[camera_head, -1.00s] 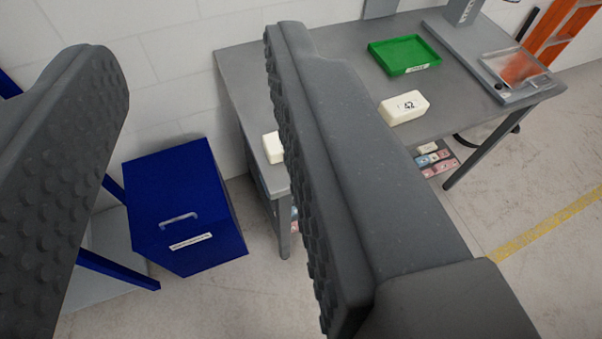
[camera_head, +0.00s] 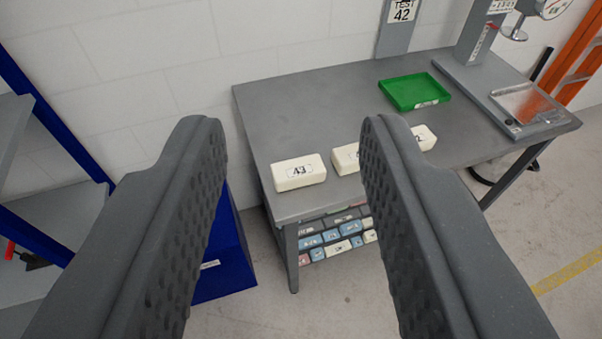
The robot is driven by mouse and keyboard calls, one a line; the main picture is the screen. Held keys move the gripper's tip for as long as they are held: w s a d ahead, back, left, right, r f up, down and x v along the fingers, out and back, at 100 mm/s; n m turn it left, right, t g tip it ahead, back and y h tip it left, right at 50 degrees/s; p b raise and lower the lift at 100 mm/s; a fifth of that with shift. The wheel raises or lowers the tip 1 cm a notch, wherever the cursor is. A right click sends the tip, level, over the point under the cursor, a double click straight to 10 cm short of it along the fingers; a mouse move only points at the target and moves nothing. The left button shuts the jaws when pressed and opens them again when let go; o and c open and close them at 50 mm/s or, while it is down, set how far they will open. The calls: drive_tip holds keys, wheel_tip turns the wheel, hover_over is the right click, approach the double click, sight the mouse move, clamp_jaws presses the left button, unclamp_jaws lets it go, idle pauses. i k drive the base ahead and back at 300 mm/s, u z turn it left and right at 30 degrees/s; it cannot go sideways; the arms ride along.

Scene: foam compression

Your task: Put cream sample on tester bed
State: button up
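Several cream blocks stand in a row on the grey table. The left one, marked 43 (camera_head: 299,171), shows whole between my fingers in the picture. A middle cream block (camera_head: 346,158) is partly hidden by my right finger. A right cream block (camera_head: 425,138) is also partly covered, with only a "2" readable. My gripper (camera_head: 290,128) is open and empty, its fingers wide apart in front of the table. The tester bed (camera_head: 532,105) is a shiny plate with a reddish reflection at the table's right end, below the tester's column and round press foot (camera_head: 514,34).
A green tray (camera_head: 414,91) lies on the table (camera_head: 300,103) left of the tester. A sign (camera_head: 403,11) behind reads TEST 42. A blue box (camera_head: 225,255) stands below at left, and coloured samples (camera_head: 338,240) fill a lower shelf. An orange frame stands far right.

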sight(528, 103)
drive_tip(key=z, duration=0.05)
drive_tip(key=i, duration=1)
drive_tip(key=u, duration=0.05)
